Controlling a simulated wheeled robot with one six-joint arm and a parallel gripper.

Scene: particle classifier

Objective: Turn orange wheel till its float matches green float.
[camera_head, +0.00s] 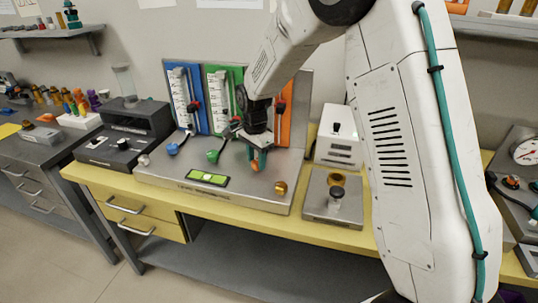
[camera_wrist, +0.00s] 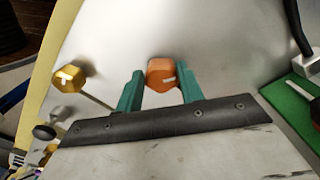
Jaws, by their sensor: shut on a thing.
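The orange wheel (camera_wrist: 160,73) sits between the two teal fingers of my gripper (camera_wrist: 158,88) in the wrist view. The fingers are shut on it from both sides. In the head view my gripper (camera_head: 258,162) points down at the metal base of the flow panel, and the wheel there is mostly hidden by the fingers. The green panel (camera_head: 237,76) with a white scale and tube stands behind, left of my wrist. The orange panel (camera_head: 286,125) is partly covered by my arm, and its float cannot be made out. The green float is too small to tell.
A blue panel (camera_head: 203,72) stands left of the green one. Blue (camera_head: 172,149) and green (camera_head: 213,156) wheels lie left of my gripper. A gold knob (camera_head: 281,188) is at the right, also in the wrist view (camera_wrist: 68,79). A green level (camera_head: 208,177) lies in front.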

